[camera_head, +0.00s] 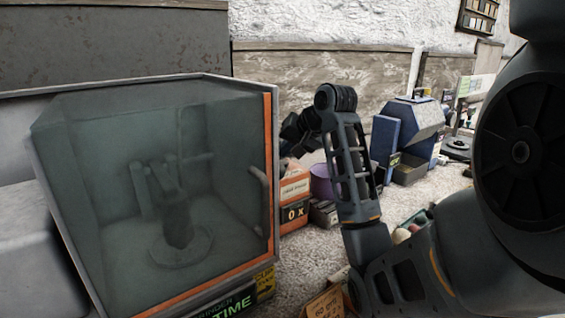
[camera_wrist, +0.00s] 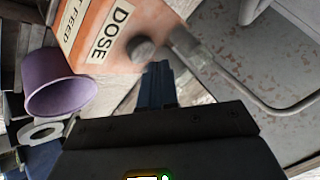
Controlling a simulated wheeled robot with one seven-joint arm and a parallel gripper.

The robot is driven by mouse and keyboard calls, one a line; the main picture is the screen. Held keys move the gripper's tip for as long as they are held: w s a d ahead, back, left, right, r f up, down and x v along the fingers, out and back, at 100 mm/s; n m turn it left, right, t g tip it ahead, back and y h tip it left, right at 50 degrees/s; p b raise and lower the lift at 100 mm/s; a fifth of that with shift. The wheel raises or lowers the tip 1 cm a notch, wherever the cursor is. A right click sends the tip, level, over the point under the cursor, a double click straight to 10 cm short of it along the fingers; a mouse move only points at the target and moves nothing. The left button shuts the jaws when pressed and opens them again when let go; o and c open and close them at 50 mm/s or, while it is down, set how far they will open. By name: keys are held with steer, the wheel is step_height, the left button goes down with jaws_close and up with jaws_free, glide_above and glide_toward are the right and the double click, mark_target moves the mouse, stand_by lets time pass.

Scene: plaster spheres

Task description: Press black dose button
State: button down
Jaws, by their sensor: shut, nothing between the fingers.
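The orange box (camera_wrist: 105,22) with a DOSE label fills the top left of the wrist view. Its dark round dose button (camera_wrist: 141,50) sticks out beside the label. In the head view the orange box (camera_head: 293,190) stands just right of the glass-fronted cabinet, its upper part partly hidden by my arm. My gripper (camera_wrist: 157,70) is shut and empty, its fingertips just below and right of the button in the wrist view. I cannot tell whether they touch it. In the head view my gripper (camera_head: 298,132) is a dark shape above the box, and the button is not visible there.
The cabinet (camera_head: 268,150) with an orange edge stands at left; its bent handle (camera_wrist: 225,75) lies close right of the button. A purple bucket (camera_wrist: 60,85) and a blue machine (camera_head: 405,135) stand nearby. Small boxes clutter the right side.

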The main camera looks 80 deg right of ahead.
mark_target(286, 163)
steer(key=shift+f, duration=0.25)
steer(key=shift+f, duration=0.55)
stand_by(0.9)
steer(key=shift+r, duration=0.1)
steer(key=shift+r+p, duration=0.9)
steer(key=shift+p, duration=0.3)
step_height(286, 163, up, 5)
steer(key=p, duration=0.5)
steer(key=shift+p, duration=0.3)
